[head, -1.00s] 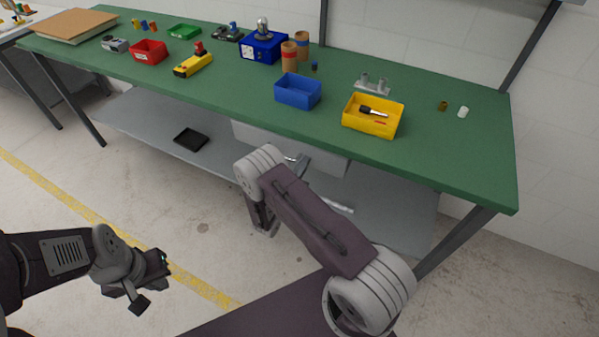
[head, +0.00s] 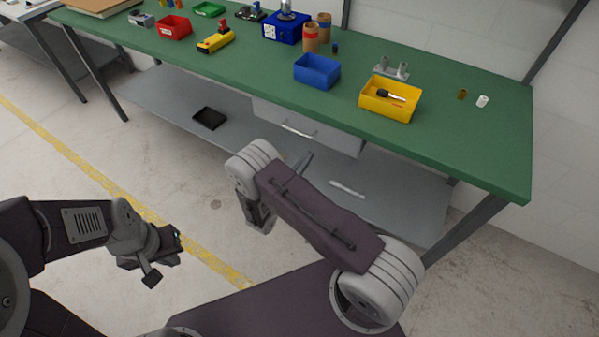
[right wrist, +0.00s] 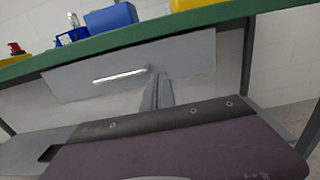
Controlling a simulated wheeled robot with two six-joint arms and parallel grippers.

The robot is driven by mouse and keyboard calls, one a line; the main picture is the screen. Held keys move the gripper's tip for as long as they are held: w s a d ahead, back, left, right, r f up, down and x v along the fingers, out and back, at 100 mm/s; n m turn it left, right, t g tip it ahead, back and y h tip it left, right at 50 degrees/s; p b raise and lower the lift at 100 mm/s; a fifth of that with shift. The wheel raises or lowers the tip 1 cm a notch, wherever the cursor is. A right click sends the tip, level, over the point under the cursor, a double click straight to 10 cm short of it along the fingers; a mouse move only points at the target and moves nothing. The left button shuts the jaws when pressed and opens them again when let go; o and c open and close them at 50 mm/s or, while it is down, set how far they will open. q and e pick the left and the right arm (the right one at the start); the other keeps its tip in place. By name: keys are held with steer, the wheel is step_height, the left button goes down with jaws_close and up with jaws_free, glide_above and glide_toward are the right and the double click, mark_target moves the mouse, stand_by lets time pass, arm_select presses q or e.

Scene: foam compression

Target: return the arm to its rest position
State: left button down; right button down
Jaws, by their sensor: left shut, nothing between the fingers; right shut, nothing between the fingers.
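My left gripper (head: 168,258) hangs low at the left of the head view, over the floor and clear of the bench. It is shut and empty. My right arm (head: 320,215) is folded in the middle of the head view, in front of the bench. Its gripper (head: 303,163) is mostly hidden behind the arm; only a narrow dark part shows. In the right wrist view the shut, empty fingers (right wrist: 157,93) point up toward the drawer front, below the bench top. I cannot tell their exact distance from the drawer.
The green bench (head: 440,140) carries a blue bin (head: 317,72), a yellow bin (head: 388,106) with a dark-handled tool, and a red bin (head: 174,28). A drawer (head: 330,137) sits under its top, above a grey lower shelf (head: 390,200) with a black tray (head: 209,118). The floor at left is open.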

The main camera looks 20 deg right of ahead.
arm_select(q)
steer(key=shift+w+d+f, duration=0.15)
steer(key=shift+w+f, duration=0.05)
steer(key=shift+w, duration=0.15)
arm_select(e)
steer(key=v, duration=0.4)
steer(key=shift+w+a+f, duration=0.1)
steer(key=shift+a+f, duration=0.05)
steer(key=shift+f, duration=0.15)
